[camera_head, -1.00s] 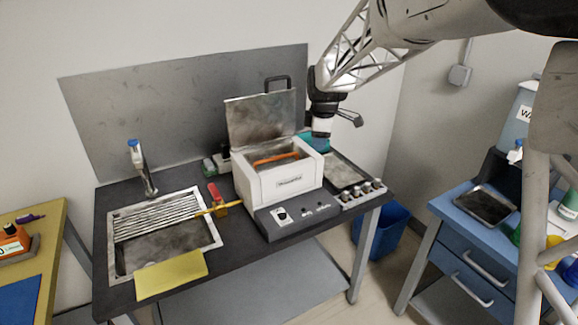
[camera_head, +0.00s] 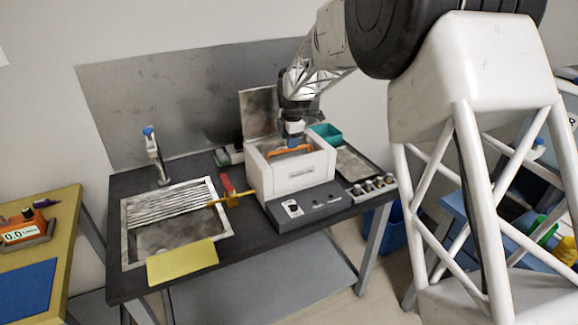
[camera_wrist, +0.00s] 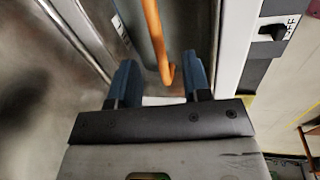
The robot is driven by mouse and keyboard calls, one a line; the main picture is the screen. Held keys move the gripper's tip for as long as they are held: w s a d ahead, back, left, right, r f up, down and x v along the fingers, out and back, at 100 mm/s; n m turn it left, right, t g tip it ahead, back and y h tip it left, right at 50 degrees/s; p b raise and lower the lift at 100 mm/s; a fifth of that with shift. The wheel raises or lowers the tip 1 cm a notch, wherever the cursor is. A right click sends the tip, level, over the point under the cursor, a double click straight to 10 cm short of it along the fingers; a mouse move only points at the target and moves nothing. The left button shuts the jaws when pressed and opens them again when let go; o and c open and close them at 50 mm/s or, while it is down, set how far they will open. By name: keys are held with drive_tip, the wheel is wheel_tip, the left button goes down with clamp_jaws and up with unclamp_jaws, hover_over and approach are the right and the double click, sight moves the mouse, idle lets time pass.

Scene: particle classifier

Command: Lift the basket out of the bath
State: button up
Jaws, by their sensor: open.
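The bath (camera_head: 292,174) is a white box with a grey control panel, standing on the dark bench with its metal lid (camera_head: 258,113) raised at the back. The basket's orange handle (camera_head: 291,151) shows at the bath opening; the rest of the basket is mostly hidden inside. My gripper (camera_head: 293,141) is over the bath opening, pointing down, just above the handle. In the wrist view my gripper (camera_wrist: 158,78) has two blue fingers apart, with the orange handle (camera_wrist: 156,40) running between and beyond them. Contact with the handle cannot be told.
A sink (camera_head: 175,222) with a drain rack and tap (camera_head: 155,157) lies left of the bath. A yellow cloth (camera_head: 182,262) hangs at the sink's front edge. A teal container (camera_head: 326,132) and a metal tray (camera_head: 355,163) stand right of the bath. The raised lid is close behind my gripper.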

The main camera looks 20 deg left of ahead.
sight(288, 154)
drive_tip(key=shift+w+a+f, duration=0.1)
drive_tip(key=shift+f, duration=0.55)
drive_tip(key=shift+w+a+f, duration=0.1)
drive_tip(key=shift+f, duration=0.5)
drive_tip(key=shift+w+a+f, duration=0.15)
drive_tip(key=shift+f, duration=0.7)
drive_tip(key=shift+w+a+f, duration=0.1)
drive_tip(key=shift+w+f, duration=0.05)
drive_tip(key=shift+f, duration=0.7)
drive_tip(key=shift+w+a+f, duration=0.15)
drive_tip(key=shift+f, duration=0.7)
clamp_jaws()
